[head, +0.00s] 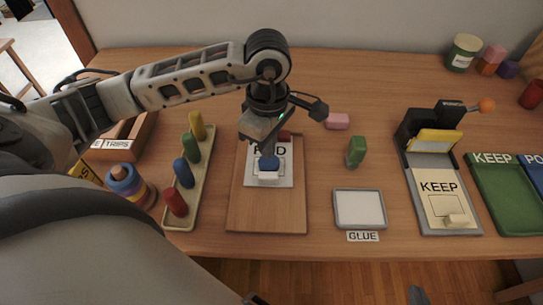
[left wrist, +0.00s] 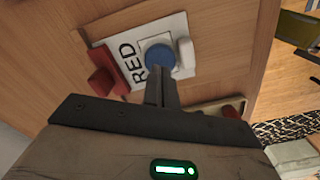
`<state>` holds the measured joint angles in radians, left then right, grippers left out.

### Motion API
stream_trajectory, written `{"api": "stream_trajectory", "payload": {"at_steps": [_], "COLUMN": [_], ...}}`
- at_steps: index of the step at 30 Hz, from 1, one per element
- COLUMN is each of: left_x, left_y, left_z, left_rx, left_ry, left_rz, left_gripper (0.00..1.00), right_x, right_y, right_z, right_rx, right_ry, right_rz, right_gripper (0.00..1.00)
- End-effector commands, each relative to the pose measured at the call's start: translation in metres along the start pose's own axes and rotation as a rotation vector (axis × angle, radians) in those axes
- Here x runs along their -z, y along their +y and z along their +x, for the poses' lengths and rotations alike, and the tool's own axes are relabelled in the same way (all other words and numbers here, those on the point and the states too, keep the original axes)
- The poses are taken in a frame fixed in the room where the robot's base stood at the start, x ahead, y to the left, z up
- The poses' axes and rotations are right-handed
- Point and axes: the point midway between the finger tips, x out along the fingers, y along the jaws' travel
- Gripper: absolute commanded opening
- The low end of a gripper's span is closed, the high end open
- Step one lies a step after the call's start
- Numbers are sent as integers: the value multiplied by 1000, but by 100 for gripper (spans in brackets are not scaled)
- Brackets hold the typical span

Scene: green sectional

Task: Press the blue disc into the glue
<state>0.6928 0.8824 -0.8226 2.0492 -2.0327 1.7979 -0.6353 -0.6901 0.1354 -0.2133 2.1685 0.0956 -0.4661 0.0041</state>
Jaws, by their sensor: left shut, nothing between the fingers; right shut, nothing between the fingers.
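The blue disc (head: 268,163) lies on a white sheet (head: 285,176) marked RED, on a wooden board; it also shows in the left wrist view (left wrist: 160,57). My left gripper (head: 268,153) is shut and empty, pointing down at the disc. In the left wrist view its fingertips (left wrist: 158,72) meet the disc's edge; I cannot tell whether they touch it. Any glue under the disc is hidden. A white pad (head: 359,208) in a grey frame stands to the right, with a GLUE label (head: 363,236). My right gripper (head: 415,294) shows only as a dark tip at the bottom edge.
A peg rack (head: 170,214) stands left, a green block (head: 356,152) right. A KEEP stand (head: 455,228) and green tray (head: 513,205) are farther right.

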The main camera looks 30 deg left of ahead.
Motion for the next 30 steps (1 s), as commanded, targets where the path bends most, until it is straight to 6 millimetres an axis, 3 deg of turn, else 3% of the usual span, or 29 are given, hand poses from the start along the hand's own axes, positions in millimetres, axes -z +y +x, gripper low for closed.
{"api": "stream_trajectory", "payload": {"at_steps": [16, 30], "left_x": [0, 0], "left_y": [0, 0], "left_z": [-46, -48], "left_rx": [-1, -1], "left_ry": [-1, 0], "left_rz": [0, 0], "left_gripper": [0, 0], "right_x": [24, 23], "right_y": [-4, -4], "right_z": [-15, -15], "right_rx": [0, 0], "right_ry": [0, 0], "right_rz": [0, 0], "right_gripper": [0, 0]}}
